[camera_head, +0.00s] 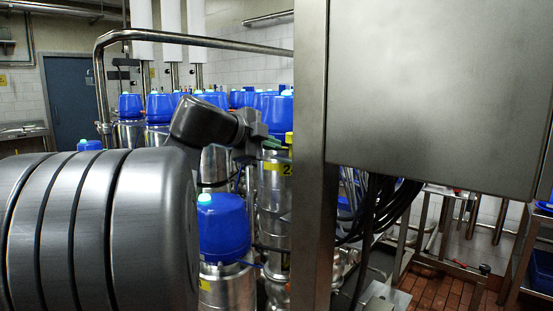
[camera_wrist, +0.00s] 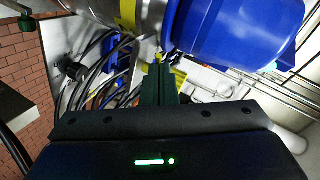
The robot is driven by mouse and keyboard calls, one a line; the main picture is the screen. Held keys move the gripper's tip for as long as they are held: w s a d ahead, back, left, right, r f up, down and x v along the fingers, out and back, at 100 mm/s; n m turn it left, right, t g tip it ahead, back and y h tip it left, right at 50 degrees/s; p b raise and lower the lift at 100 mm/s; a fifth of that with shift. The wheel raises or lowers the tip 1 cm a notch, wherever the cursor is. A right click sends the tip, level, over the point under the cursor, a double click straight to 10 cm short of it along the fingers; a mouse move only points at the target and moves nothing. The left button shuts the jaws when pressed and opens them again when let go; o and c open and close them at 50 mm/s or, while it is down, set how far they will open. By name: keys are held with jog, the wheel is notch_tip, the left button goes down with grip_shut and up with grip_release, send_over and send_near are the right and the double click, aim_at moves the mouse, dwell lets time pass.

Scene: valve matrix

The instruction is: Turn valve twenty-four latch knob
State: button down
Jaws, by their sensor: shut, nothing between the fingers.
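In the wrist view, my gripper (camera_wrist: 159,68) has its two dark green fingers together and holds nothing. A small yellow piece (camera_wrist: 158,57) shows just beyond the fingertips; I cannot tell if it is the latch knob or if they touch. A large blue valve head (camera_wrist: 225,30) lies just right of the tips, beside a steel valve body with a yellow band (camera_wrist: 127,13). In the head view, my gripper (camera_head: 284,147) reaches toward a steel valve with a yellow label (camera_head: 276,166), whose number is partly cut off by a steel post. The latch knob is not clearly seen there.
The steel post (camera_head: 311,200) and a big steel cabinet (camera_head: 435,90) stand close at right. Black cables (camera_head: 380,215) hang below it. A nearer blue-topped valve (camera_head: 223,225) stands below my wrist. More blue-topped valves (camera_head: 160,107) stand behind, under a steel rail (camera_head: 190,40).

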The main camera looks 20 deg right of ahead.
jog(key=w+m+g+b, duration=0.1)
jog(key=m+g, duration=0.1)
jog(key=w+d+m+g+b, duration=0.1)
jog(key=m+g+b, duration=0.1)
jog(key=w+m+g+b, duration=0.1)
jog(key=w+g, duration=0.1)
jog(key=g, duration=0.1)
jog(key=shift+w+d+m+h+b, duration=0.1)
jog(key=shift+d+m+h+b, duration=0.2)
jog(key=shift+m+h+b, duration=0.1)
dwell(0.4)
dwell(0.4)
